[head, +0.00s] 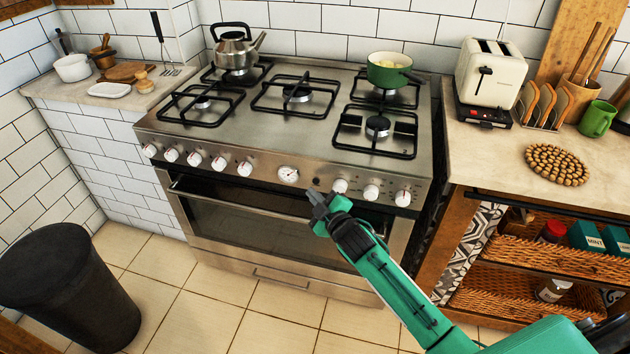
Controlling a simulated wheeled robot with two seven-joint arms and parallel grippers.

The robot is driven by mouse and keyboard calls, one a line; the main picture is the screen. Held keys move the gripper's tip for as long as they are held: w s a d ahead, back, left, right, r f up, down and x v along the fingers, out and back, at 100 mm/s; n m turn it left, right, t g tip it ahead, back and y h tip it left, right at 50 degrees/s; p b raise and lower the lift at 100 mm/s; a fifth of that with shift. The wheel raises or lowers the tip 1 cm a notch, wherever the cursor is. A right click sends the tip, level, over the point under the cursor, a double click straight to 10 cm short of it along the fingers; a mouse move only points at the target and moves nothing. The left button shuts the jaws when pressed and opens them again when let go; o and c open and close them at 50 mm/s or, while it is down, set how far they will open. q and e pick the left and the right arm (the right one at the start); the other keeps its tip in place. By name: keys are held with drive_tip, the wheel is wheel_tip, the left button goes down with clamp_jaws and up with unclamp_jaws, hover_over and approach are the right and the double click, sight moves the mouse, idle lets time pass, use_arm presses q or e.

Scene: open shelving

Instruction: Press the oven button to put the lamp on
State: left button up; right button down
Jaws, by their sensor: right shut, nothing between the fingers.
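The oven (254,225) stands in the middle of the head view, below a steel gas hob. Its front panel carries several white knobs, a round dial (289,174) and small dark buttons. One small button (316,181) shows just right of the dial. My right gripper (314,194) is shut and empty, its tip close to the panel just below that button. I cannot tell whether it touches the panel. The oven window is dark. My left gripper is not in view.
A kettle (234,49) and a green pot (389,69) stand on the hob. A toaster (490,72) is on the right counter above wicker baskets (548,257). A black bin (66,290) stands at lower left. The tiled floor before the oven is clear.

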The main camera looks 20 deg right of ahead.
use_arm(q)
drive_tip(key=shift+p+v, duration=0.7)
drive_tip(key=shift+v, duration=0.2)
use_arm(e)
drive_tip(key=s+a, duration=0.1)
drive_tip(key=s, duration=0.1)
drive_tip(key=s+a, duration=0.1)
drive_tip(key=s, duration=0.1)
drive_tip(key=shift+a, duration=0.3)
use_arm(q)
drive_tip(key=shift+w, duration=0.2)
